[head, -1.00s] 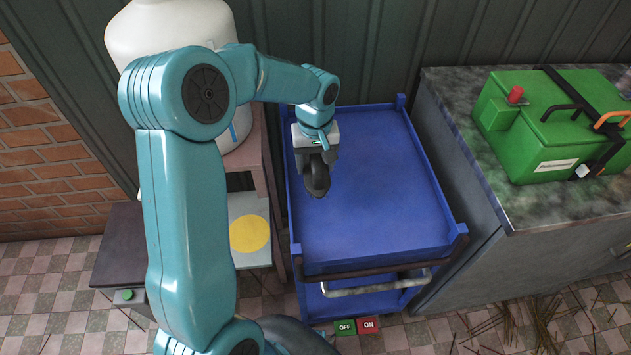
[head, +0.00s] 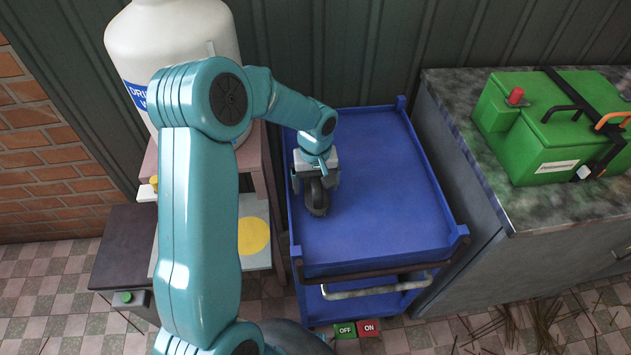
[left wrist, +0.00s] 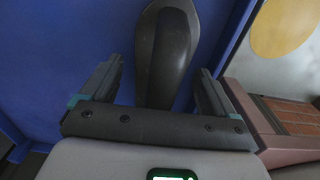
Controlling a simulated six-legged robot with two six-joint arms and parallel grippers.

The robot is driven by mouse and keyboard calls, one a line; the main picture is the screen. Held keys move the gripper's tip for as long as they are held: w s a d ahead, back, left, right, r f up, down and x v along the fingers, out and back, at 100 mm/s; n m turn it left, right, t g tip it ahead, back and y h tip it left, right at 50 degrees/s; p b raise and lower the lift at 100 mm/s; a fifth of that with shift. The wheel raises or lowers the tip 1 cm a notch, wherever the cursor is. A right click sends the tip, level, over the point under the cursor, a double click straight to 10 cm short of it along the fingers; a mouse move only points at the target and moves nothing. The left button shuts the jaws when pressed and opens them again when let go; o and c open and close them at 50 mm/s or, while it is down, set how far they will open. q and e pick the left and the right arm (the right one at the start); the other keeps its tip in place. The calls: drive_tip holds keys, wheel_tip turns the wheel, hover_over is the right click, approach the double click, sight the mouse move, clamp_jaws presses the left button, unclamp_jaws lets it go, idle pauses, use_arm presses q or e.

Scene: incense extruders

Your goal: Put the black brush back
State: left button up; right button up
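The black brush (head: 316,198) is at the blue cart's top tray (head: 385,200), toward its left side. It looks upright or tilted; contact with the tray is not clear. My left gripper (head: 315,185) is just over it, pointing down, with its fingers spread. In the left wrist view the dark, rounded brush (left wrist: 166,55) stands between the two fingers (left wrist: 158,88), with gaps beside it, so the gripper looks open around it. The brush's lower end is hidden by the gripper body. My right gripper is not in view.
The rest of the cart tray is empty, with raised blue rims. A counter with a green box (head: 550,125) stands to the right. A white water container (head: 170,50) stands on a stand to the left. OFF and ON signs (head: 357,329) are below the cart.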

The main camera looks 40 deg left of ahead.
use_arm(q)
drive_tip(key=shift+r, duration=0.15)
drive_tip(key=shift+r, duration=0.25)
wheel_tip(320, 180, up, 12)
drive_tip(key=shift+f+p, duration=0.15)
drive_tip(key=shift+p, duration=0.3)
drive_tip(key=shift+s+f, duration=0.1)
